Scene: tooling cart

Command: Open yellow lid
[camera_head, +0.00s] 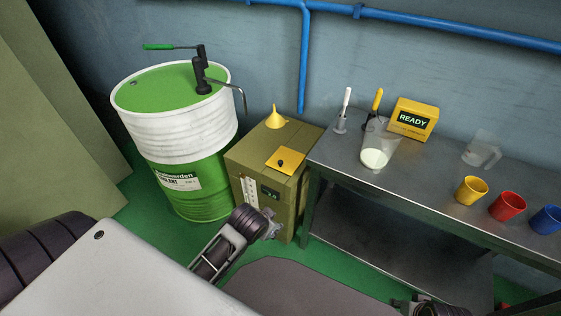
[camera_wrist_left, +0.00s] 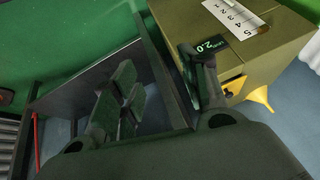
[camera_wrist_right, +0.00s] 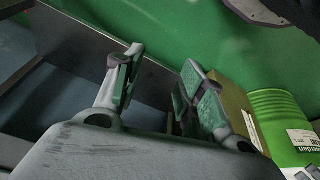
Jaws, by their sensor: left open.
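The yellow lid (camera_head: 286,160) is a flat square plate with a small black knob. It lies on top of the olive box (camera_head: 248,160), near its front right. In the left wrist view, a yellow edge of the lid (camera_wrist_left: 235,85) shows beside a finger. My left gripper (camera_head: 272,226) is in front of the box, lower than its top and apart from the lid. Its fingers (camera_wrist_left: 160,95) are spread with nothing between them. My right gripper (camera_head: 430,307) is at the bottom edge of the head view. In the right wrist view its fingers (camera_wrist_right: 158,90) are apart and empty.
A yellow funnel (camera_head: 275,120) stands on the box behind the lid. A green and white drum (camera_head: 190,143) with a hand pump is left of the box. A metal bench (camera_head: 425,175) on the right carries a measuring jug, coloured cups and a yellow READY box (camera_head: 412,119).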

